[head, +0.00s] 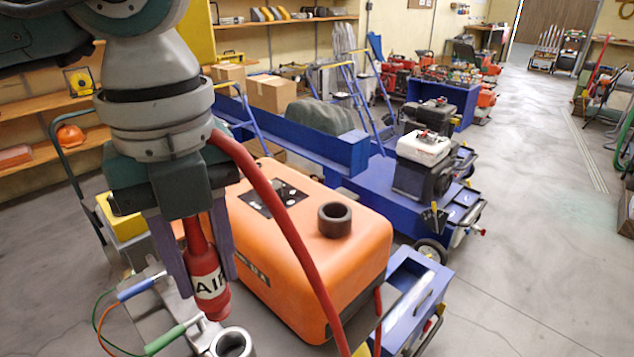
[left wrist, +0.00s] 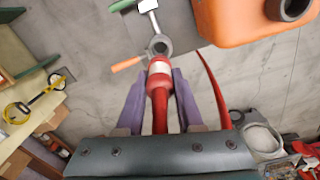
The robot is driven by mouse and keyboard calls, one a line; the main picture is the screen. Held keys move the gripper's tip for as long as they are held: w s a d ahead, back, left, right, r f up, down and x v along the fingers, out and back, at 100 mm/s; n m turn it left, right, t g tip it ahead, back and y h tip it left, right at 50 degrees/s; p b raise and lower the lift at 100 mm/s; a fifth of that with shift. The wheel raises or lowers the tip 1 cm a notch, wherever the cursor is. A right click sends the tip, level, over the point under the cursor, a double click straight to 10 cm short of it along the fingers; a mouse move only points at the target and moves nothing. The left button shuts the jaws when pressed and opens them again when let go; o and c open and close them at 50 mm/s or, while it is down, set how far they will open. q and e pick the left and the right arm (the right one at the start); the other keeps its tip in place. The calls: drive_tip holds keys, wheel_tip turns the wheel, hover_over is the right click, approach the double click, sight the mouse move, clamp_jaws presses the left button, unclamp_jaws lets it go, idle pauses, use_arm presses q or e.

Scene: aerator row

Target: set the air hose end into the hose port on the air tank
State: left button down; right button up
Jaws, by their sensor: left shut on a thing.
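The air hose end (head: 209,279) is a red nozzle with a white AIR label. My left gripper (head: 203,272) is shut on it, one purple finger on each side, and it points downward. In the left wrist view the hose end (left wrist: 159,76) sits between the fingers. The red hose (head: 290,225) arcs right and down across the orange tank (head: 350,262). A dark round collar (head: 334,219) with an open hole stands on the tank's top, right of the hose end and apart from it. A grey metal ring (head: 233,343) lies just below the hose end. My right gripper is not visible.
A green-handled lever (head: 172,338) and a blue-handled one (head: 136,289) are close by the hose end. A blue cart (head: 405,300) stands right of the tank.

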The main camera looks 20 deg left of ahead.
sight(215, 297)
use_arm(q)
drive_tip(key=shift+f, duration=0.15)
drive_tip(key=shift+f+b, duration=1.05)
drive_tip(key=shift+f, duration=0.15)
drive_tip(key=shift+f+b, duration=0.95)
drive_tip(key=shift+f, duration=0.2)
drive_tip(key=shift+r, duration=0.15)
drive_tip(key=shift+f+b, duration=1.85)
drive_tip(key=shift+f, duration=0.35)
